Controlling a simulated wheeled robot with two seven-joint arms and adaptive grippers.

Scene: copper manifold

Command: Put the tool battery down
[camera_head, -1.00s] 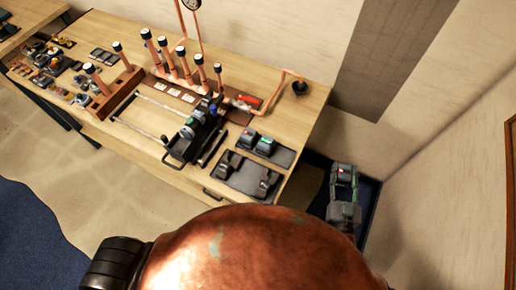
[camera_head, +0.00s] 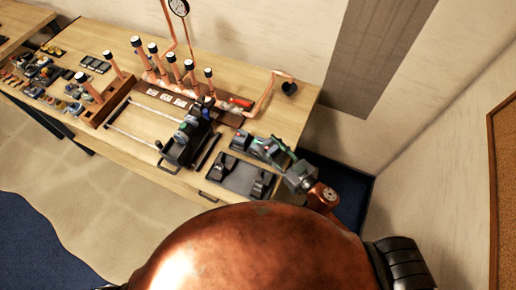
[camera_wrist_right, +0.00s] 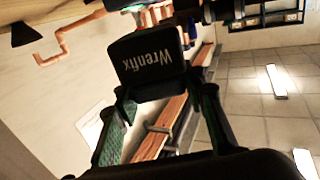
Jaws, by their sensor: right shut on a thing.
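The tool battery (camera_wrist_right: 150,62) is a dark block marked "Wrenfix", seen large in the right wrist view between the fingers of my right gripper (camera_wrist_right: 158,94). The gripper is shut on it. In the head view my right gripper (camera_head: 278,154), with green fingers, reaches over the right end of the wooden workbench (camera_head: 110,42). It is close to the dark mat with battery-like blocks (camera_head: 240,139). The held battery is hard to separate from these blocks in the head view, and I cannot tell whether it touches the mat. My left gripper is not in view.
A dark tray (camera_head: 238,182) with two black holders lies at the bench's front right. Upright copper pipes (camera_head: 172,62) and a bent copper pipe (camera_head: 262,100) stand behind. A dark blue bin is right of the bench.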

